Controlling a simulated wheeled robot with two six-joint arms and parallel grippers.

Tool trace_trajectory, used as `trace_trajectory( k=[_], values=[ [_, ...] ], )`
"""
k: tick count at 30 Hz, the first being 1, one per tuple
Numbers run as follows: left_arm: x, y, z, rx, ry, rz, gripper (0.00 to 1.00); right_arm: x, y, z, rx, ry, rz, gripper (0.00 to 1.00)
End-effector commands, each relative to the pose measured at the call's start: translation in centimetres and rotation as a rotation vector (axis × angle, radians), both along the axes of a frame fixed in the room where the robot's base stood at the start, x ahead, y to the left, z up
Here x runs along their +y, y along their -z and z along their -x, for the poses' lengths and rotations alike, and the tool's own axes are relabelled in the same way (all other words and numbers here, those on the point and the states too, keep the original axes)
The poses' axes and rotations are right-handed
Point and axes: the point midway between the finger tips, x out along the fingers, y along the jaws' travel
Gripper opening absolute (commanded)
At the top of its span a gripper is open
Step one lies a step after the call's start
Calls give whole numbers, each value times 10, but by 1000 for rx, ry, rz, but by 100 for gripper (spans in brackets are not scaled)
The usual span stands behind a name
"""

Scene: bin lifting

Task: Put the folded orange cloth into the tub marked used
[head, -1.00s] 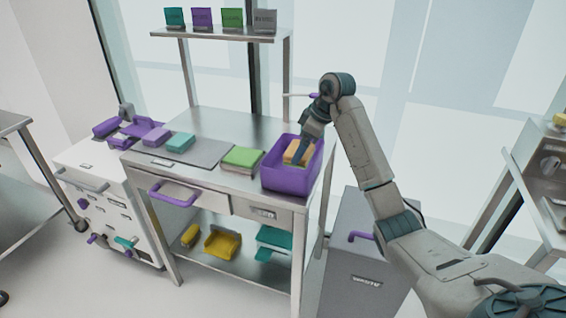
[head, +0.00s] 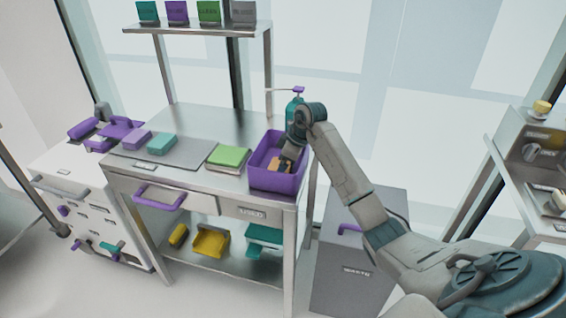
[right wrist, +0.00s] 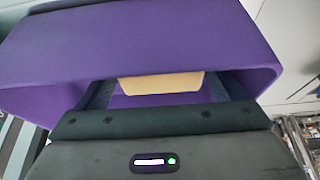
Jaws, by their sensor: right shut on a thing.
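The folded orange cloth (head: 273,165) is inside the purple tub (head: 272,182) at the right end of the steel table. My right gripper (head: 284,163) reaches down into the tub and is shut on the cloth. In the right wrist view the cloth (right wrist: 160,84) shows as a pale orange block between the dark fingers of my right gripper (right wrist: 158,92), below the purple tub wall (right wrist: 140,48). Whether the cloth touches the tub floor is hidden. A label (head: 252,212) on the table edge below the tub is too small to read surely. My left gripper is out of view.
A green-topped folded stack (head: 228,156) lies left of the tub. Teal (head: 162,143) and purple (head: 136,139) blocks lie on a grey mat. A teal bottle (head: 293,108) stands behind the tub. A grey waste bin (head: 345,285) stands right of the table.

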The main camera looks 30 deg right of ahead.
Motion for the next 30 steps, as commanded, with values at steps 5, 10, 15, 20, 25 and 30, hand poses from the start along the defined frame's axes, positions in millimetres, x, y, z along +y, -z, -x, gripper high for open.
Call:
trace_trajectory(
  k=[5,10,15,20,25,30],
  values=[
    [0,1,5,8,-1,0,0,0,0,0,-2,-1,0,69],
    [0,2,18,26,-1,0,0,0,1,0,-1,-1,0,99],
    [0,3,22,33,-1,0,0,0,1,0,-1,-1,0,99],
    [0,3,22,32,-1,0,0,0,-2,0,-3,0,0,99],
    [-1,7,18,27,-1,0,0,-7,-23,6,-7,0,3,99],
    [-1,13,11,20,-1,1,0,-16,-58,17,-7,0,3,99]
  ],
)
